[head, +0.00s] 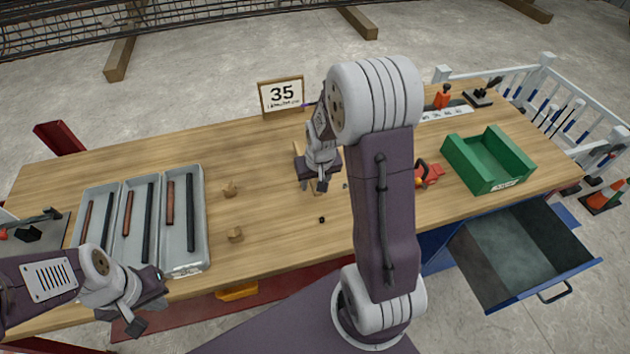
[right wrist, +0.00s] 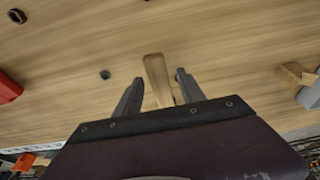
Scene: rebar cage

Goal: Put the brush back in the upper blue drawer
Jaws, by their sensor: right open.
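The brush shows as a pale wooden handle (right wrist: 157,78) on the bench in the right wrist view. In the head view, my right gripper (head: 322,185) and arm largely cover it. In the right wrist view, my right gripper (right wrist: 159,84) is open, with one finger on each side of the handle; I cannot tell whether they touch it. The bristles are hidden. The upper blue drawer (head: 520,245) is pulled out at the lower right of the head view, and its visible floor is bare. My left gripper (head: 143,312) hangs at the bench's front left; its jaw state is unclear.
A grey tray (head: 203,215) with several dark and brown rods lies on the left of the wooden bench (head: 270,225). A green bin (head: 490,160) stands at the right, above the drawer.

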